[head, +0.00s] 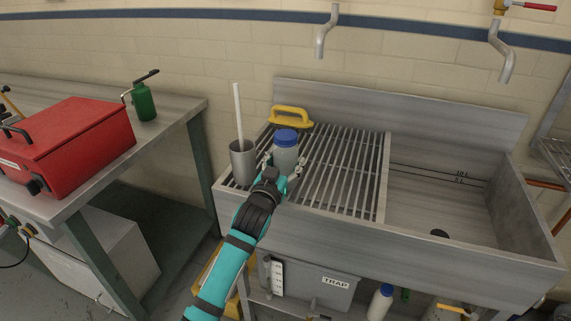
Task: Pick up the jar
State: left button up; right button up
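The jar (286,148) is pale with a blue lid. It stands upright on the slatted drain rack (337,172) at the left part of the sink. My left gripper (284,160) is at the near side of the jar, with its fingers spread to the jar's left and right. The fingers look open; whether they touch the jar is hard to tell. The gripper hides the jar's lower part. My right gripper is not in view.
A grey cup (243,162) with a white rod stands close left of the jar. A yellow-handled tool (291,117) lies behind it. The rack's right half is clear. The sink basin (440,195) is at the right. A red case (70,145) sits on the left table.

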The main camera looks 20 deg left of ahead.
pick_arm(q)
jog(key=c, duration=0.9)
jog(key=shift+r, duration=0.1)
